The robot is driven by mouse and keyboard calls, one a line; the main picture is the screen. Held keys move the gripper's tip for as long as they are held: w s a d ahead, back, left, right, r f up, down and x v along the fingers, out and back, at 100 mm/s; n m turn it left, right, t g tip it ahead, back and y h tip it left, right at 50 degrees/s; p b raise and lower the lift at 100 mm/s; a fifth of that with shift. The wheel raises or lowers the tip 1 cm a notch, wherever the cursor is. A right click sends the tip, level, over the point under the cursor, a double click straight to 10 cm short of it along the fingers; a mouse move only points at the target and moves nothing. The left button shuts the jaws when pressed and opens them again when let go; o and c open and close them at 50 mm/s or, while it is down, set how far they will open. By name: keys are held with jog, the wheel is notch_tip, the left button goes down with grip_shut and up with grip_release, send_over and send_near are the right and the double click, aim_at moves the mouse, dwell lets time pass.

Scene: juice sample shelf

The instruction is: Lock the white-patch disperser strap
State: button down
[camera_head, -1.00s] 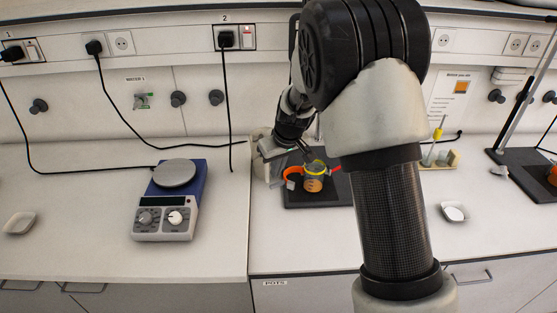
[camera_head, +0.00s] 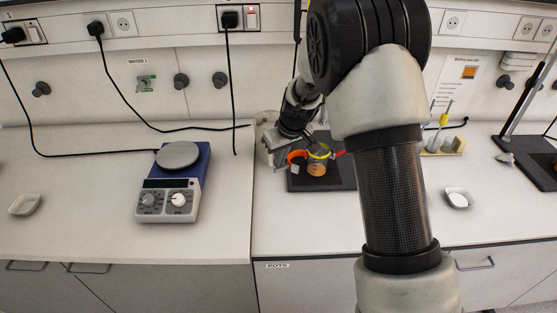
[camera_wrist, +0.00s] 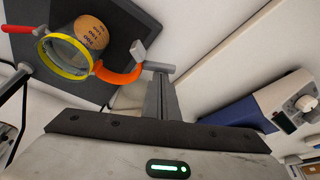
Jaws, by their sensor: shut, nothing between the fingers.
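A glass vessel with a yellow rim ring (camera_head: 317,151) stands on a dark base plate (camera_head: 340,173). A red-handled strap or lever (camera_wrist: 18,29) sticks out on the opposite side. My gripper (camera_wrist: 160,68) is shut and empty, its fingertips just beside the orange strap's outer end; whether they touch cannot be told.
A dark stand rod (camera_wrist: 14,105) rises near the vessel. A small white dish (camera_head: 457,198) and a rack (camera_head: 443,146) lie to the right.

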jog(key=shift+s+d+f+n+y+b, duration=0.3)
jog(key=shift+s+d+n+b, duration=0.55)
jog(key=shift+b, duration=0.9)
jog(key=d+n+g, duration=0.1)
jog(key=d+n, duration=0.3)
jog(key=n, duration=0.1)
jog(key=s+d+n+g+y, duration=0.1)
jog(key=d+n+g, duration=0.1)
jog(key=d+n, duration=0.2)
jog(key=d+n+g, duration=0.2)
jog(key=d+n, duration=0.2)
jog(key=n, duration=0.1)
jog(key=shift+s+d+r+n, duration=0.1)
jog(key=shift+s+r+n, duration=0.15)
jog(key=shift+r+n, duration=0.15)
jog(key=shift+w+d+p, duration=0.5)
jog(key=shift+d+p, duration=0.05)
jog(key=shift+d, duration=0.2)
jog(key=shift+w+d+f+n+g+p, duration=0.1)
jog(key=shift+w+d+n+g+p, duration=0.3)
jog(key=shift+n, duration=0.45)
jog(key=shift+d, duration=0.15)
